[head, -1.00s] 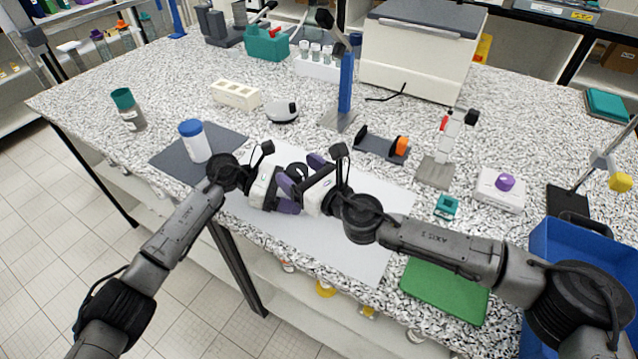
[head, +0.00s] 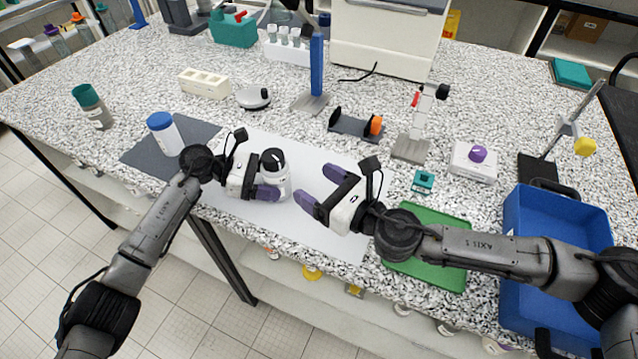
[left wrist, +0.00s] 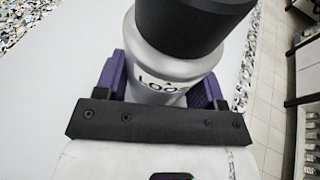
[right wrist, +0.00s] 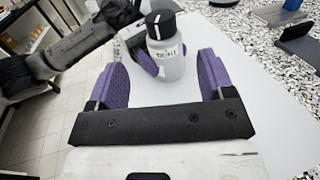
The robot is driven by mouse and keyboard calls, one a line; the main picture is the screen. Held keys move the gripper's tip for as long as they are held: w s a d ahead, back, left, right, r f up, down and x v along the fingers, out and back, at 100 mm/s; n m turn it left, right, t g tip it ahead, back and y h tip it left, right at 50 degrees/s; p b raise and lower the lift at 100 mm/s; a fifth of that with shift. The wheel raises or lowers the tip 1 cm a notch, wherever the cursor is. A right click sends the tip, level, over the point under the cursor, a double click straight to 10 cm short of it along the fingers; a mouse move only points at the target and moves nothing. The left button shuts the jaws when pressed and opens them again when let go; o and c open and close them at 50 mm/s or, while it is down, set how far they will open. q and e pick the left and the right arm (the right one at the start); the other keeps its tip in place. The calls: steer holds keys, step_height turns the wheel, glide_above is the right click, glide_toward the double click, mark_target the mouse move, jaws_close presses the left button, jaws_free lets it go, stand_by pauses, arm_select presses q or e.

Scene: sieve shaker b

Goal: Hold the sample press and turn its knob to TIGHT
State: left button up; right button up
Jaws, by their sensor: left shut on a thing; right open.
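The sample press (head: 276,182) is a pale grey cylinder with a black knob (head: 271,160), upright over the white mat. My left gripper (head: 272,192) is shut around its body from the left. In the left wrist view the press (left wrist: 165,85) shows a partly hidden label starting "LOO". In the right wrist view its body (right wrist: 168,66) shows the word TIGHT, and the knob (right wrist: 160,22) has a white line on top. That line appears to point roughly towards the TIGHT label.
The white mat (head: 330,235) lies under both grippers. A white bottle with a blue cap (head: 164,135) stands on a dark mat to the left. A roller stand (head: 355,125), a teal block (head: 424,181), a green mat (head: 425,270) and a blue bin (head: 510,215) lie to the right.

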mark_target(278, 162)
steer(key=s+a+r+n+g+y, duration=0.1)
steer(key=s+a+r+n+g, duration=0.15)
steer(key=s+a, duration=0.35)
steer(key=w+d+f+m+t+h, duration=0.2)
steer(key=w+d+m+t+h, duration=0.1)
steer(key=w+m+t+h, duration=0.25)
steer(key=shift+m+t, duration=0.3)
steer(key=shift+t, duration=0.2)
steer(key=x, duration=0.6)
steer(key=a+x, duration=0.1)
steer(key=x, duration=0.3)
steer(key=shift+s, duration=0.25)
